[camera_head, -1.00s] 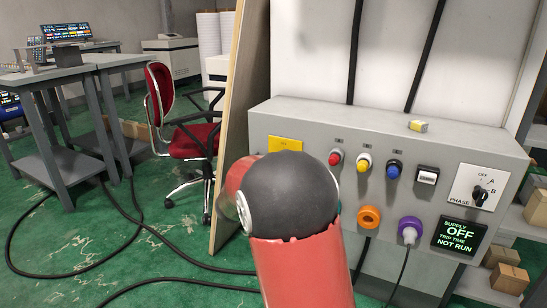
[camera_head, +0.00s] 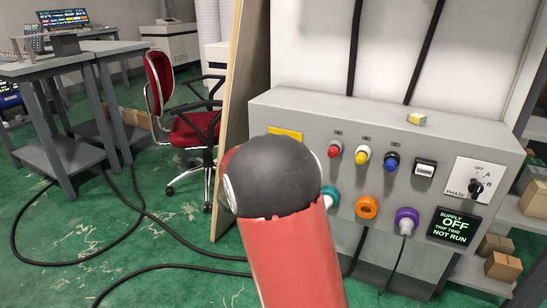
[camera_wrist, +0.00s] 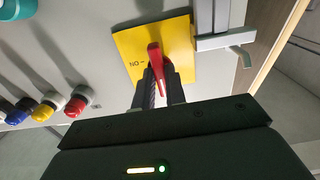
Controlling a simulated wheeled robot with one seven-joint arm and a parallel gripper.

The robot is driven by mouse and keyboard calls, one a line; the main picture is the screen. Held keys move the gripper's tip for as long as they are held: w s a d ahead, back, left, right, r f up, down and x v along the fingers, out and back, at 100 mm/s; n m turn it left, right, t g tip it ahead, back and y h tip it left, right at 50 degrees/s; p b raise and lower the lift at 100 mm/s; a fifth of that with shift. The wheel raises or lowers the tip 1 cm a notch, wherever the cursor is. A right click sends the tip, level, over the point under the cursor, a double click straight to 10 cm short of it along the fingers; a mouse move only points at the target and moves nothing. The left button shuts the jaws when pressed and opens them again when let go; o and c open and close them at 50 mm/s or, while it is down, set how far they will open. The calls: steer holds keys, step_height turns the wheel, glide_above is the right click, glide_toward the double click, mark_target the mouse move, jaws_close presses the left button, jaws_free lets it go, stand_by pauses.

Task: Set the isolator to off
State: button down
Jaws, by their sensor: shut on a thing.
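The isolator shows in the wrist view as a red lever (camera_wrist: 154,56) on a yellow plate (camera_wrist: 178,46). An upside-down "ON" mark is printed beside the lever. My gripper (camera_wrist: 157,78) is shut on the red lever, with its two dark fingers at the lever's lower end in that view. In the head view only the top of the yellow plate (camera_head: 284,133) shows on the grey panel. My own arm hides the lever and gripper there. Whether the lever is at on or off cannot be told.
Teal (camera_head: 331,197), orange (camera_head: 367,207) and purple (camera_head: 406,221) sockets sit lower. A board (camera_head: 233,120) stands left; cables cross the floor.

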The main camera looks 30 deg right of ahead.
steer(key=shift+f, duration=0.1)
steer(key=c, duration=1.4)
jaws_free()
steer(key=shift+c, duration=0.2)
steer(key=v, duration=0.8)
steer(key=shift+b, duration=0.35)
